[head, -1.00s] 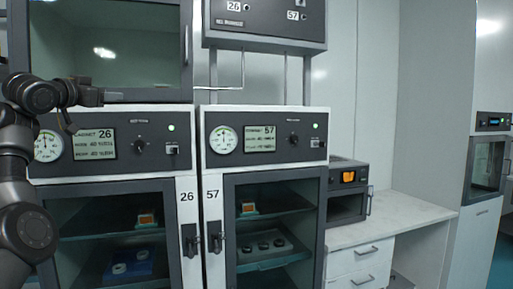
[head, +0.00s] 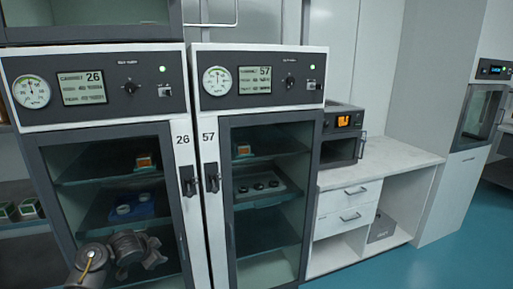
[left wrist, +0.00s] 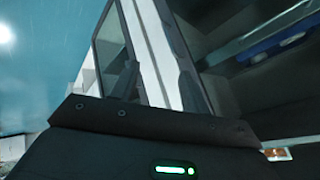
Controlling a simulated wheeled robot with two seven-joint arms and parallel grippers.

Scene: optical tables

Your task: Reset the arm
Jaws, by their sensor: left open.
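My left arm shows at the bottom left of the head view, with its dark wrist and left gripper (head: 150,256) low in front of the glass door of cabinet 26 (head: 115,205). In the left wrist view the two dark fingers of the left gripper (left wrist: 157,86) stand apart with nothing between them. A pale cabinet edge shows behind them. Whether the gripper touches the door cannot be told. My right gripper is not in view.
Cabinet 57 (head: 265,205) stands shut to the right of cabinet 26. Further right are a small oven (head: 340,135) and a white counter (head: 395,162) with drawers. Blue floor (head: 430,262) is free at the lower right. Small boxes (head: 20,210) sit at the far left.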

